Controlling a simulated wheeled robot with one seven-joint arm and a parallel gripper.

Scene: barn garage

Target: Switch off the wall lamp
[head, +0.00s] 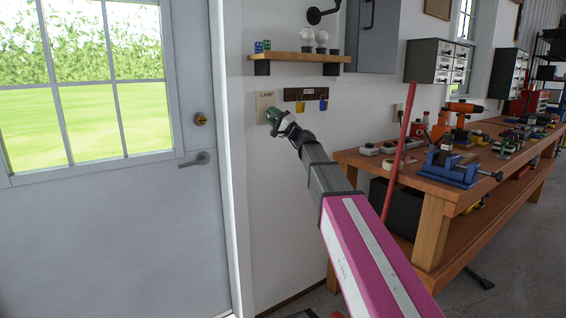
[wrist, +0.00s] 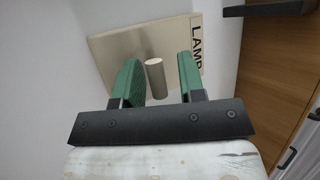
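A beige switch plate marked LAMP (head: 264,103) is on the white wall beside the door; it also shows in the wrist view (wrist: 145,42). A short metal cylindrical switch lever (wrist: 155,76) sticks out from the plate. My gripper (head: 273,117) is in front of the plate's lower part in the head view. In the wrist view my gripper (wrist: 158,64) has its two green fingers apart, one on each side of the lever, with gaps visible. A dark wall fixture (head: 316,15), perhaps the lamp, is at the top edge; whether it is lit I cannot tell.
A wooden shelf (head: 300,58) with bulbs and small boxes is above the plate. A key rack (head: 306,94) hangs right of it. The door (head: 100,230) is at left. A cluttered workbench (head: 440,185) and a leaning red pole (head: 399,150) are at right.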

